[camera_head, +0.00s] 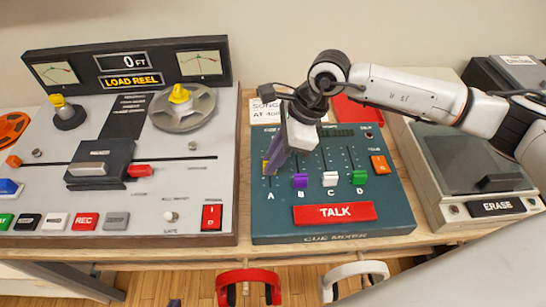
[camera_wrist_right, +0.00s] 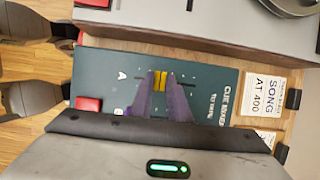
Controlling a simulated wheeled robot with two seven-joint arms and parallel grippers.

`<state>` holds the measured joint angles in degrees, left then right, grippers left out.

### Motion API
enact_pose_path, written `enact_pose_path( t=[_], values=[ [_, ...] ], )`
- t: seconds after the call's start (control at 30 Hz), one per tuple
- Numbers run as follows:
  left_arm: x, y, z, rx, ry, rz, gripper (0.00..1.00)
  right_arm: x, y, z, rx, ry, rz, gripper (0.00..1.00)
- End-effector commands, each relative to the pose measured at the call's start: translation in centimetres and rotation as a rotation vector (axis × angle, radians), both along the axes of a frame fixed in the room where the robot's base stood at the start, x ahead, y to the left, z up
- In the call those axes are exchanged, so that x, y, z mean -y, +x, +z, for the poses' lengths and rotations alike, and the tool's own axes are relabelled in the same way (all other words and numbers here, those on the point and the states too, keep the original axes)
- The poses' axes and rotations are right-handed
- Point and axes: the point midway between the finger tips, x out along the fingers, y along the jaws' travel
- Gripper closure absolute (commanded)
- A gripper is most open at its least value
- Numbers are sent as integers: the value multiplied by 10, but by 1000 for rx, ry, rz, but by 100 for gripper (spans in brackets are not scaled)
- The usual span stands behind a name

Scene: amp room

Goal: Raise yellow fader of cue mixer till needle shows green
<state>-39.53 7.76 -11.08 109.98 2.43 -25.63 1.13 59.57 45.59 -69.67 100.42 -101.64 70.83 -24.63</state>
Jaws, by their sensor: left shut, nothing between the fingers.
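The teal cue mixer (camera_head: 330,238) sits mid-table. Its yellow fader knob (camera_head: 266,166) is on channel A, higher up its slot than the purple (camera_head: 300,181), white and green knobs. In the right wrist view the yellow knob (camera_wrist_right: 160,79) lies between the fingertips of my right gripper (camera_head: 271,170), which looks shut on it. My right wrist covers part of the mixer's upper left; I see no needle meter on the mixer's visible face. A small dark tip of my left gripper (camera_head: 175,302) shows at the bottom edge, shut and empty.
A tape machine (camera_head: 225,140) with two needle meters (camera_head: 200,64) stands left of the mixer. A red TALK bar (camera_head: 335,213) lies below the faders. An ERASE unit (camera_head: 440,215) stands to the right. Red (camera_head: 248,277) and white headphones hang at the table's front edge.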

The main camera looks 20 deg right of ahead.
Motion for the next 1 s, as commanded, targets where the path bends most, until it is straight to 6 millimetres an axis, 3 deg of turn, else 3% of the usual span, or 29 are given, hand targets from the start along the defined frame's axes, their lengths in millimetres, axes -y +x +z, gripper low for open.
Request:
enact_pose_path(
  t=[0.1, 0.47, 1.0],
  values=[
    [1, 0, 1, 1, -1, -1, 100, 0, 0, 0, 1, 0, 0, 67],
    [1, 1, 0, 3, -2, -1, 100, 3, 1, 5, 3, 0, -1, 67],
    [2, 6, -1, 14, -2, -4, 100, 36, -9, 88, 1, 0, -2, 67]
  ],
)
